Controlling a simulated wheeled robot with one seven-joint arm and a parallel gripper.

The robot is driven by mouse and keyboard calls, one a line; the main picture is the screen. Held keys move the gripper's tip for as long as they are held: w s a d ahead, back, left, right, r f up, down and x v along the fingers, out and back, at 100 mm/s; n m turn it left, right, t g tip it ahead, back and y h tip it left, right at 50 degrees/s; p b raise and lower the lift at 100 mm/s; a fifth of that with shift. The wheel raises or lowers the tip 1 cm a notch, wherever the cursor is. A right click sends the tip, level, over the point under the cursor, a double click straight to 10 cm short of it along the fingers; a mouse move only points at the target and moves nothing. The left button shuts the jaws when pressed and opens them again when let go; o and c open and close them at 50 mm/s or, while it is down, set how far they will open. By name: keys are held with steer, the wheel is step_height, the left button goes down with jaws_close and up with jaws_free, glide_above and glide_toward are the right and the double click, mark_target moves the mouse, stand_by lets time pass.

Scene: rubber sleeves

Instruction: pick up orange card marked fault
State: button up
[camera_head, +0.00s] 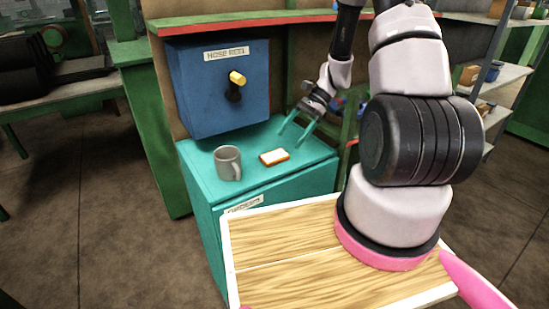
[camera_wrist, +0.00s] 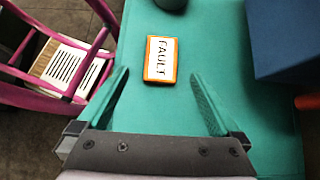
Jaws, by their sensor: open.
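The orange card (camera_head: 274,157) lies flat on top of the teal cabinet (camera_head: 190,158), to the right of a grey mug. In the wrist view the card (camera_wrist: 160,59) shows a white face with an orange edge and the word FAULT. My gripper (camera_head: 299,131) is open and empty above the cabinet top, to the right of the card and apart from it. In the wrist view the fingertips of my gripper (camera_wrist: 158,74) are spread on either side, with the card between and just beyond them.
The grey mug (camera_head: 228,163) stands left of the card. A blue box (camera_head: 218,88) labelled HOSE REEL, with a yellow-tipped handle (camera_head: 237,78), is behind the cabinet top. A pink frame (camera_wrist: 50,99) stands beside the cabinet. The cabinet top around the card is clear.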

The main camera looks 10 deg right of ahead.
mark_target(274, 155)
steer(key=x, duration=0.6)
steer(key=shift+a+f, duration=0.15)
steer(key=shift+a, duration=0.15)
steer(key=c, duration=1.4)
